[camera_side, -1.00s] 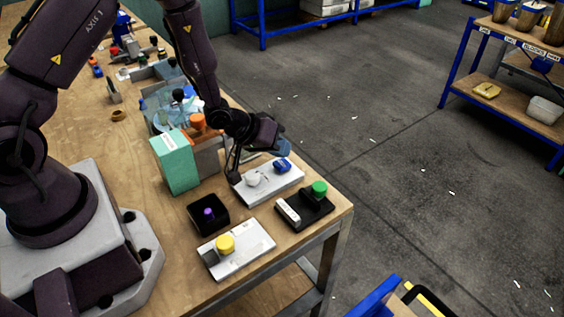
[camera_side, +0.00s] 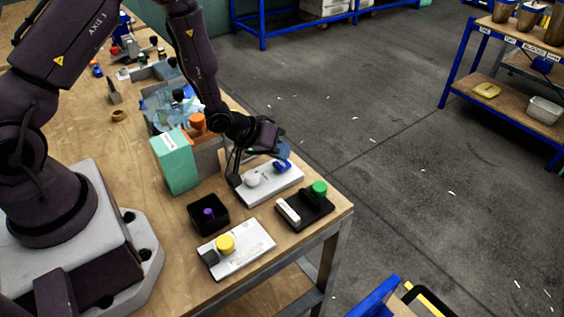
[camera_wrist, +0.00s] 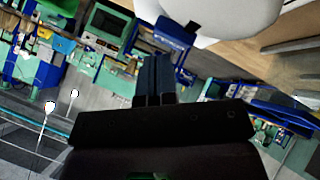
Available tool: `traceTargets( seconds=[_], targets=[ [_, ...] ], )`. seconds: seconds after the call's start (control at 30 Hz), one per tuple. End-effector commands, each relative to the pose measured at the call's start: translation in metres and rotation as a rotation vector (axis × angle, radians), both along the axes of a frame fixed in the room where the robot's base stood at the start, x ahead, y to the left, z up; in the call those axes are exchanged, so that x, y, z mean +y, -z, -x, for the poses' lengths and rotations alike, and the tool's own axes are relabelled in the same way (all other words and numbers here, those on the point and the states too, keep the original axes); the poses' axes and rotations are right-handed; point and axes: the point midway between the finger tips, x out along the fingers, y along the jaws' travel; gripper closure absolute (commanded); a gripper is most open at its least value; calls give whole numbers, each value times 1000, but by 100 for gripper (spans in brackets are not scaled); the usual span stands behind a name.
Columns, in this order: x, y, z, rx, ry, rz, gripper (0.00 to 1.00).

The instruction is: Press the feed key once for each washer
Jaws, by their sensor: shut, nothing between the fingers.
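A grey plate (camera_side: 270,190) near the table's right edge carries a round white knob (camera_side: 253,180) and a blue block (camera_side: 282,167). My gripper (camera_side: 237,180) is shut and empty, low beside the left of the white knob; I cannot tell whether it touches it. In the wrist view the shut fingers (camera_wrist: 155,70) point at the blue block (camera_wrist: 172,35), with the white knob (camera_wrist: 215,12) large at the top. No key is readably labelled as feed. A small brass-coloured ring (camera_side: 119,115) lies on the table farther back; I cannot tell if it is a washer.
Nearby stand a black box with a green knob (camera_side: 319,188), a black tray with a purple knob (camera_side: 208,212) and a grey plate with a yellow knob (camera_side: 225,243). A teal box (camera_side: 176,163) stands left of my gripper. More clutter lies behind.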

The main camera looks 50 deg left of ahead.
Motion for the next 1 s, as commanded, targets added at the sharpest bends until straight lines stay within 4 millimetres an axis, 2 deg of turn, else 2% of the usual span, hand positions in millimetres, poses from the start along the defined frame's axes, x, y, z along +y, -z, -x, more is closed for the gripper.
traceTargets(
  seconds=[1.0],
  targets=[
    [0,8,0,1,0,1,100]
  ],
)
